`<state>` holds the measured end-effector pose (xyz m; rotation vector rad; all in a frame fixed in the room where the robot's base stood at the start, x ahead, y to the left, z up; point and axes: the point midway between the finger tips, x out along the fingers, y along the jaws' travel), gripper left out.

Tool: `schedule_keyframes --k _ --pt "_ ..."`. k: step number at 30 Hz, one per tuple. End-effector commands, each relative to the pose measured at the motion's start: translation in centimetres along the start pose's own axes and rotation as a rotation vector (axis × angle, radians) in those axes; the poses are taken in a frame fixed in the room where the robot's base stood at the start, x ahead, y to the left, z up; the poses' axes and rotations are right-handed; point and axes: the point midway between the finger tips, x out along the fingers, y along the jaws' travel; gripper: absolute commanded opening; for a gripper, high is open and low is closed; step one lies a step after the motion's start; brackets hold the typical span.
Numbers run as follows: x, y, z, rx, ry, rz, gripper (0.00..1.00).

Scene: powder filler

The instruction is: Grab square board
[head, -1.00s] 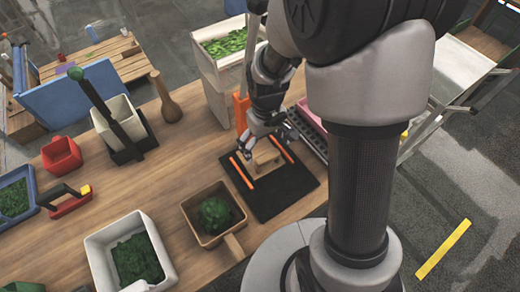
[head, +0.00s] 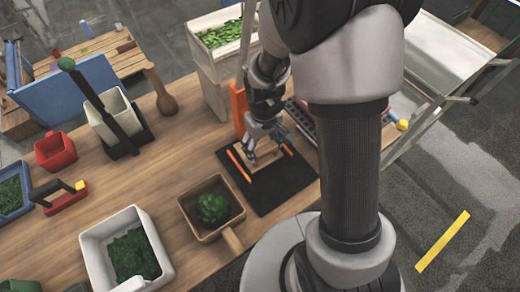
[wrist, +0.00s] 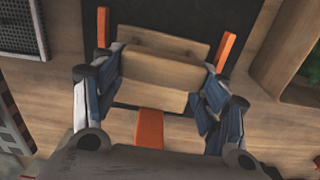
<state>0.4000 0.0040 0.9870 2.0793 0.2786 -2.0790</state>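The square board (wrist: 155,80) is a light wooden piece. It is between my gripper's two fingers, and they appear to press on its left and right sides. My gripper (wrist: 160,88) looks shut on it. In the head view my gripper (head: 264,157) is low over the black mat (head: 285,191), and its fingers and wrist hide much of the board. A flat wooden part with dark spots (wrist: 168,42) shows just beyond the board's near face in the wrist view. I cannot tell whether the board is clear of the mat.
Orange strips (head: 240,166) flank the board, and an upright orange piece (head: 238,108) stands behind. A wooden box with green contents (head: 186,211) is close at the left front. A white planter (head: 205,82) stands behind. The wooden table left of the mat has free room.

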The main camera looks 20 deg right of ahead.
Motion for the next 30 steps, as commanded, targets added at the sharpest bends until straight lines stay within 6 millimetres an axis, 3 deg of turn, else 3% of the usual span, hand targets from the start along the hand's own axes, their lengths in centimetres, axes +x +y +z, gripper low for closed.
schedule_keyframes --k 15,24,30 --pt "0.0 0.0 0.0 0.0 0.0 0.0 0.29" --pt "-0.1 0.0 0.1 0.0 0.001 0.0 0.28" --pt "-1.3 0.1 1.1 0.001 0.001 0.0 0.28"
